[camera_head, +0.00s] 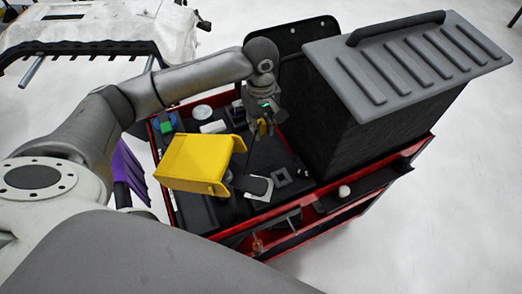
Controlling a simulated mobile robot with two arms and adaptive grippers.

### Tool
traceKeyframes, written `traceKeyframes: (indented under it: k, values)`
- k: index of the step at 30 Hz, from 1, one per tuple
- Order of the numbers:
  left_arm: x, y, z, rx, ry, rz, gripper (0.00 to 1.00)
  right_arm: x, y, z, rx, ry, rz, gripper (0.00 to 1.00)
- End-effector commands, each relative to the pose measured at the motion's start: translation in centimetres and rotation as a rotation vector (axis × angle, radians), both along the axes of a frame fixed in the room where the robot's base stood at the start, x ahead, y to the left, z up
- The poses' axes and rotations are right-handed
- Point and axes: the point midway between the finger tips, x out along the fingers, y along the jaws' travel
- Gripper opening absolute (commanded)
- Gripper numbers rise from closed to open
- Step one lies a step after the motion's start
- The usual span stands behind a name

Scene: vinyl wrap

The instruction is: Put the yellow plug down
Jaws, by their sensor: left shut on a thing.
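My left gripper (263,119) reaches down over the black top of the red cart, at its back middle. My right gripper does not show.
A large yellow holder (198,162) stands on the front left of the red cart (273,211). A tall black case with a grey ribbed lid (420,62) fills the right side. Small items, including a white roll (202,111), lie behind the holder. Dark surface is free right of the gripper.

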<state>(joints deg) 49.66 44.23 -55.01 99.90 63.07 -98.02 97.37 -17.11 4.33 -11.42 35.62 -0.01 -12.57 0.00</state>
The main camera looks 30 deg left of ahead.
Motion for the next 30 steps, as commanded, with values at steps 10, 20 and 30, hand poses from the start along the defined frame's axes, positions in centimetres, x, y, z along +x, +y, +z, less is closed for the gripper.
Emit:
traceKeyframes:
  k: [10, 20, 30]
  values:
    - [0.0, 0.0, -4.7, 0.000, 0.001, 0.000, 0.03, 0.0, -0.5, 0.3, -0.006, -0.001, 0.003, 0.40]
    - [-0.1, 0.0, -8.2, 0.001, 0.001, -0.001, 0.03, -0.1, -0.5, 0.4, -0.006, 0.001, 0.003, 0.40]
    - [0.0, 0.0, -8.4, 0.000, 0.000, -0.001, 0.26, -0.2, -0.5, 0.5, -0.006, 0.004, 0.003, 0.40]
